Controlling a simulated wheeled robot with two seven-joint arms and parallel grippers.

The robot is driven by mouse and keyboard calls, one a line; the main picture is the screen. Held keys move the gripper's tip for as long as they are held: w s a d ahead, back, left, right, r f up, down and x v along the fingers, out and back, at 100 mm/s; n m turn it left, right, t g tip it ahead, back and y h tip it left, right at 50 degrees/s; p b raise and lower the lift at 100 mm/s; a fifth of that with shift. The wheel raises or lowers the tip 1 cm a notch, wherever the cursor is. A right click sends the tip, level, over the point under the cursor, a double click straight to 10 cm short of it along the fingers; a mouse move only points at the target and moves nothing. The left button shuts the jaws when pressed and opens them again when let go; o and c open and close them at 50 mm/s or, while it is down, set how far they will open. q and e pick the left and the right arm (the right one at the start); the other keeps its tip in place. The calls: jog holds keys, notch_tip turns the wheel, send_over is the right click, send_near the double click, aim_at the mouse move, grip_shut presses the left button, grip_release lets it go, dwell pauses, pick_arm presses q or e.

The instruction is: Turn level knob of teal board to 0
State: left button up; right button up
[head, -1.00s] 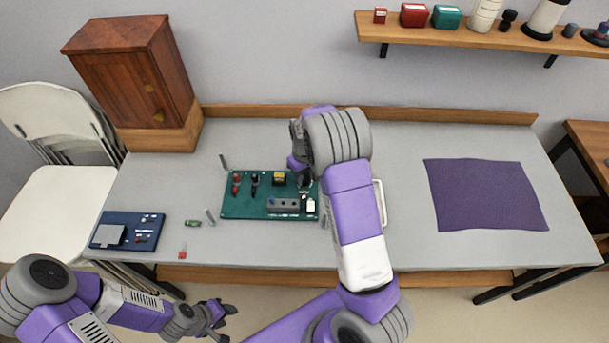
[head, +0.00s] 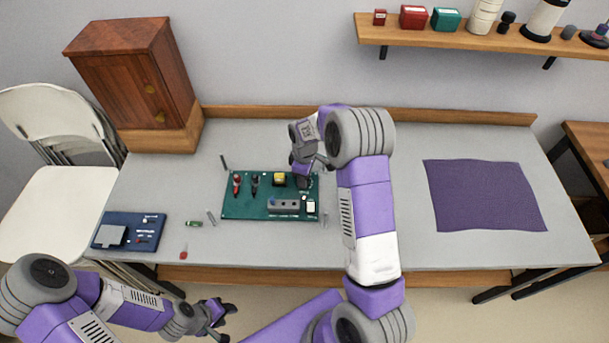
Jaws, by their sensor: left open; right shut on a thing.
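The teal board (head: 240,208) lies flat on the grey table, left of the middle. It carries red and black plugs at its left, a yellow part, a grey block and a white part. My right gripper (head: 304,180) points down at the board's upper right corner, shut on a dark knob (head: 304,183) there. The gripper partly covers the knob, and I cannot read its setting. My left gripper (head: 222,313) is open and empty, low in front of the table edge.
A blue board (head: 119,244) lies at the table's left, with a small green part (head: 194,224) between the boards. A wooden cabinet (head: 130,75) stands at the back left. A purple mat (head: 483,195) lies at right. A shelf (head: 480,40) hangs above.

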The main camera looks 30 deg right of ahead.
jog(key=n+p, duration=0.1)
jog(key=n, duration=0.5)
jog(key=shift+r+p, duration=0.1)
jog(key=shift+p, duration=0.3)
jog(key=n+p, duration=0.2)
jog(key=n, duration=0.4)
jog(key=shift+n, duration=0.4)
jog(key=o, duration=1.1)
jog(key=shift+c, duration=0.2)
notch_tip(320, 180, up, 8)
jog(key=shift+f+p, duration=0.25)
jog(key=shift+p, duration=0.6)
